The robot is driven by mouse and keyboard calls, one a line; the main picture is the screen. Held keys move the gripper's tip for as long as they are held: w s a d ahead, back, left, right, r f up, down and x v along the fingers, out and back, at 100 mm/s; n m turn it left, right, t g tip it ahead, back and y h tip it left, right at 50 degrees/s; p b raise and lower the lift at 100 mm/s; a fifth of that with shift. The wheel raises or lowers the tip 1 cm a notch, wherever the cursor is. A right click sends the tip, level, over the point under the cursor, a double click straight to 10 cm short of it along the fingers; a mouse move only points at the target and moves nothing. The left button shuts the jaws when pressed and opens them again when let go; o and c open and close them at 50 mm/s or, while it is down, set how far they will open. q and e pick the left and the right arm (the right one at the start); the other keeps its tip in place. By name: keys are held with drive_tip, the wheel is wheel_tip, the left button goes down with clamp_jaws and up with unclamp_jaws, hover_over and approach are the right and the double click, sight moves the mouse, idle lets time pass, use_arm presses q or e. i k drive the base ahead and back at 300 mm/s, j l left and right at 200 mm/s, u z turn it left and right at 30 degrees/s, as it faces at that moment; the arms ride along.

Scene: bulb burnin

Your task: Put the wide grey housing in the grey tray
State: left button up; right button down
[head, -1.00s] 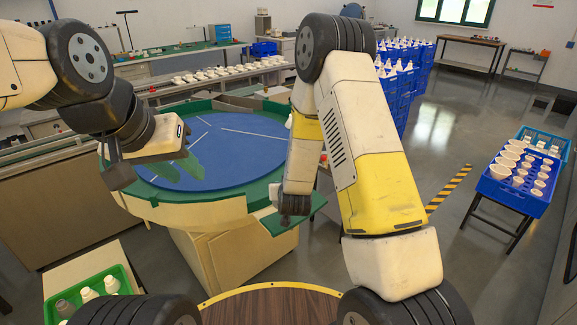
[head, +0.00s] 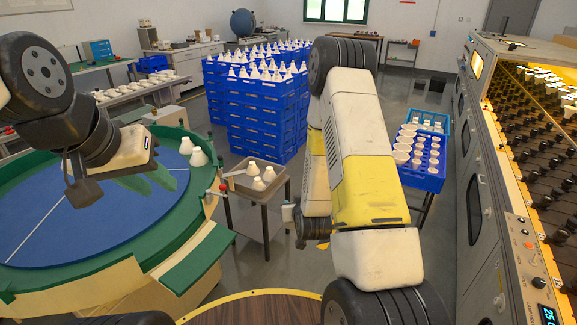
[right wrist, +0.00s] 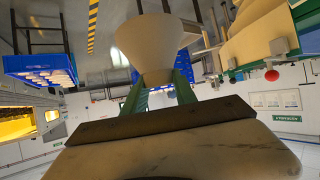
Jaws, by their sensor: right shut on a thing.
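My right gripper (right wrist: 158,88) is shut on a wide, flared housing (right wrist: 150,45), grey-beige in the right wrist view, held between the green fingers. In the head view my right arm hides most of that gripper. A shallow grey-brown tray (head: 250,194) stands on a small stand left of my right arm, with a few white cone-shaped housings (head: 258,183) in it. My left gripper (head: 150,182) is over the blue round table, its green fingers apart and nothing seen between them.
Stacked blue crates (head: 258,125) rise behind the tray. A blue crate of cups (head: 425,178) stands right of my arm. A control rack (head: 490,200) lines the right edge.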

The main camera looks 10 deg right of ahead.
sight(255, 176)
drive_tip(key=i+l+z, duration=0.25)
drive_tip(key=i+z, duration=0.15)
drive_tip(key=i+l+z, duration=0.1)
drive_tip(key=i+z, duration=0.3)
drive_tip(key=i+l+u, duration=0.1)
drive_tip(key=i+u, duration=0.2)
drive_tip(key=i+l+u, duration=0.15)
drive_tip(key=i+u, duration=0.15)
drive_tip(key=i+l+u, duration=0.15)
drive_tip(key=u, duration=0.3)
drive_tip(key=i+l+u, duration=0.3)
drive_tip(key=u, duration=0.15)
drive_tip(key=i+l+u, duration=0.2)
drive_tip(key=u, duration=0.3)
drive_tip(key=l+u, duration=0.45)
drive_tip(key=i+l, duration=0.05)
